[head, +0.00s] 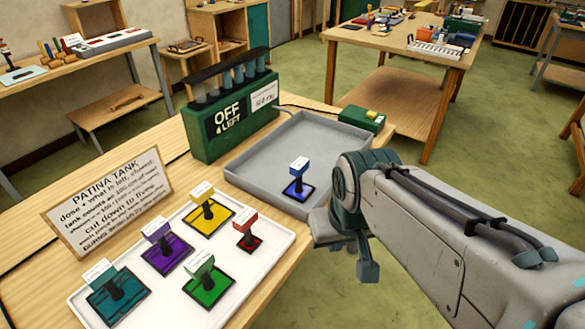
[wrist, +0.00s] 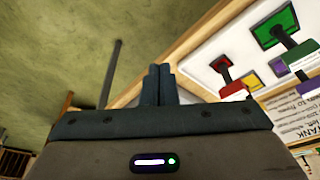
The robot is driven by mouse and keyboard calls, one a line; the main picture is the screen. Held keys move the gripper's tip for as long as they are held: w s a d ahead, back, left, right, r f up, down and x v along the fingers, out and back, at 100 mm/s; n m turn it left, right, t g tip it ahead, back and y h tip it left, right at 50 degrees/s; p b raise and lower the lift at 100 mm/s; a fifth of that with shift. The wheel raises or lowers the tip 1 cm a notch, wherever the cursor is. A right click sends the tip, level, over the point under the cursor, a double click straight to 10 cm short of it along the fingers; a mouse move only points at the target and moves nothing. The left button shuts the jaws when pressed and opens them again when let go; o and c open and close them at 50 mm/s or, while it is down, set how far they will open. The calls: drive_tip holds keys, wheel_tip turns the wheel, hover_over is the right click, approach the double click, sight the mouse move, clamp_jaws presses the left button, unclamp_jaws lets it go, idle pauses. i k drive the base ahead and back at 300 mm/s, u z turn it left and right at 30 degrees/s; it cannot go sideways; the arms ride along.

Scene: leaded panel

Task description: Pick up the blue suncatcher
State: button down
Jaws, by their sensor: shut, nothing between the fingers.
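The blue suncatcher (head: 297,188) is a dark blue square with an upright stem and a blue and white tag on top. It stands inside the grey tray (head: 262,199), near the tray's front right side. My gripper (wrist: 158,70) is shut and empty, its two fingers together in the wrist view. In the head view it is right of the suncatcher, apart from it, beside the table's right edge and partly hidden by my arm. The blue suncatcher does not show in the wrist view.
A white board (head: 192,302) holds yellow, purple, red, green and teal suncatchers. The tray's middle is clear.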

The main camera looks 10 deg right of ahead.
sight(299, 191)
drive_tip(key=k, duration=1.3)
drive_tip(key=z, duration=0.7)
drive_tip(key=i, duration=1.85)
drive_tip(key=u, duration=0.7)
drive_tip(key=i, duration=0.35)
drive_tip(key=u, duration=0.35)
